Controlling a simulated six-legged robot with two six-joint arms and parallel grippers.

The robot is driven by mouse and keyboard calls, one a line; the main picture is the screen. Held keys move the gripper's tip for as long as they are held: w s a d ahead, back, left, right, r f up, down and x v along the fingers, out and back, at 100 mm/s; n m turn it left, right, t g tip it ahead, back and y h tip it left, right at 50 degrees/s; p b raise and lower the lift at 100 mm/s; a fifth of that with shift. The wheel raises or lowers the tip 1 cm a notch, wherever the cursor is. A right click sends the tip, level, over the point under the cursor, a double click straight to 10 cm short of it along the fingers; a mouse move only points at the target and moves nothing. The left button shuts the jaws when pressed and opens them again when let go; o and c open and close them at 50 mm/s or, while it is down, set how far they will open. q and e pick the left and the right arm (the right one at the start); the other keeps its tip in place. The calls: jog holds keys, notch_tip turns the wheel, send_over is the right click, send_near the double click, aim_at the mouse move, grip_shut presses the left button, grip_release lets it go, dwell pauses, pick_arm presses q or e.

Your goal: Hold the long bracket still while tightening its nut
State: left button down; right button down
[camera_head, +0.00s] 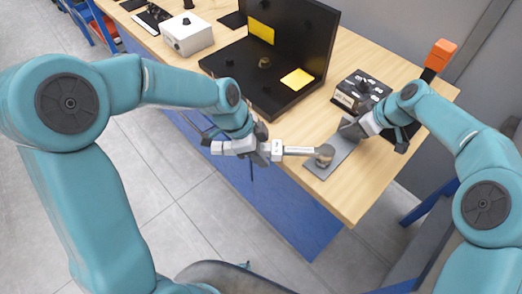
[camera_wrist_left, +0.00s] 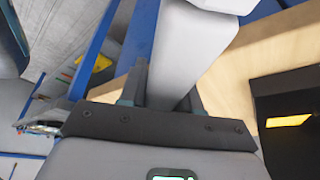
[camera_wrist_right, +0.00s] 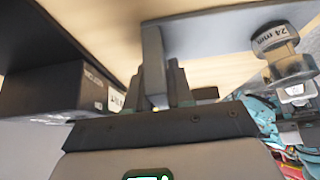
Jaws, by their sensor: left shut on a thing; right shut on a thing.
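The long bracket (camera_head: 333,158) is a flat grey plate with an upright flange, lying at the table's front right edge. My right gripper (camera_head: 362,127) is shut on its flange, which stands between the fingers in the right wrist view (camera_wrist_right: 153,60). My left gripper (camera_head: 268,150) is shut on a grey wrench (camera_head: 298,150), whose thick grey body fills the left wrist view (camera_wrist_left: 190,50). The wrench's round socket (camera_head: 325,154) is over the plate; the right wrist view shows its "24 mm" band (camera_wrist_right: 270,37). The nut is hidden, and I cannot tell whether the socket sits on it.
A black L-shaped stand (camera_head: 318,40) with yellow patches is behind the wrench. A white box (camera_head: 187,34) is further left. An orange-topped post (camera_head: 439,56) stands at the right table edge (camera_head: 440,93).

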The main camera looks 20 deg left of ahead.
pick_arm(q)
jog(key=shift+w+a+f+m+g, duration=0.1)
jog(key=shift+w+a+m+g, duration=0.1)
jog(key=shift+w+m, duration=0.25)
jog(key=shift+w+a+m+g, duration=0.15)
jog(key=shift+w+m, duration=0.2)
jog(key=shift+w, duration=0.2)
dwell(0.8)
jog(key=shift+s+d+n, duration=0.15)
jog(key=shift+s+n, duration=0.15)
jog(key=shift+s, duration=0.1)
jog(key=shift+w+r, duration=0.1)
jog(key=shift+r, duration=2.25)
pick_arm(e)
jog(key=c, duration=0.9)
grip_release()
